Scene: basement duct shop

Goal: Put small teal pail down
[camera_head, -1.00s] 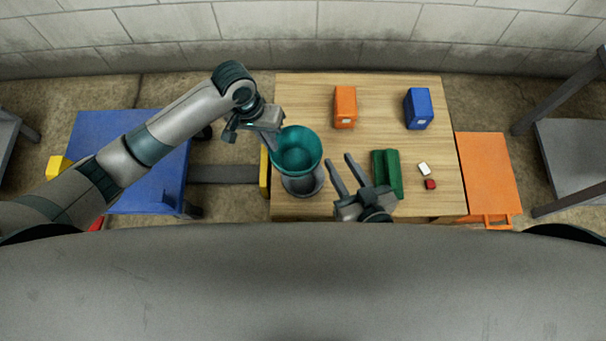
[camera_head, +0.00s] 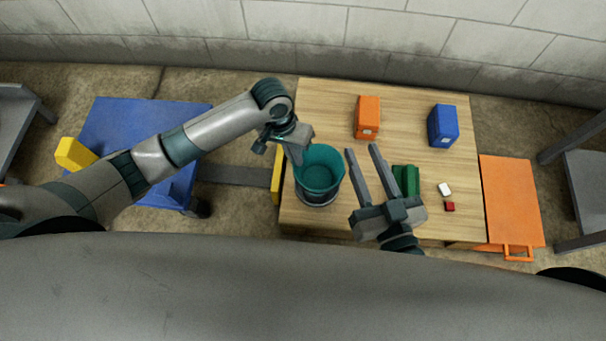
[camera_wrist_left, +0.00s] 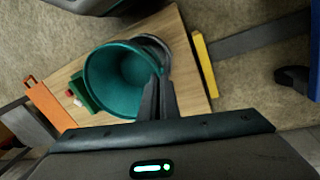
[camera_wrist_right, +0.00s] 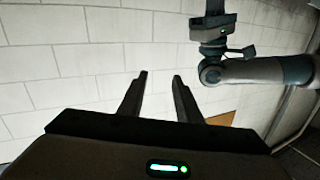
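The small teal pail (camera_head: 319,172) is upright near the left edge of the wooden table (camera_head: 300,110). My left gripper (camera_head: 299,156) is shut on its rim from the left. In the left wrist view the fingers (camera_wrist_left: 157,98) pinch the wall of the pail (camera_wrist_left: 115,85). A grey round thing (camera_head: 318,202) shows below the pail, mostly hidden by it. I cannot tell whether the pail touches it. My right gripper (camera_head: 362,150) is open and empty, just right of the pail; its spread fingers (camera_wrist_right: 160,85) also show in the right wrist view.
A green block (camera_head: 406,180) is partly behind my right gripper. White (camera_head: 444,189) and red (camera_head: 449,206) small blocks lie right of it. Orange (camera_head: 368,117) and blue (camera_head: 443,126) boxes stand at the back. Blue (camera_head: 120,120) and orange (camera_head: 510,200) surfaces flank the table.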

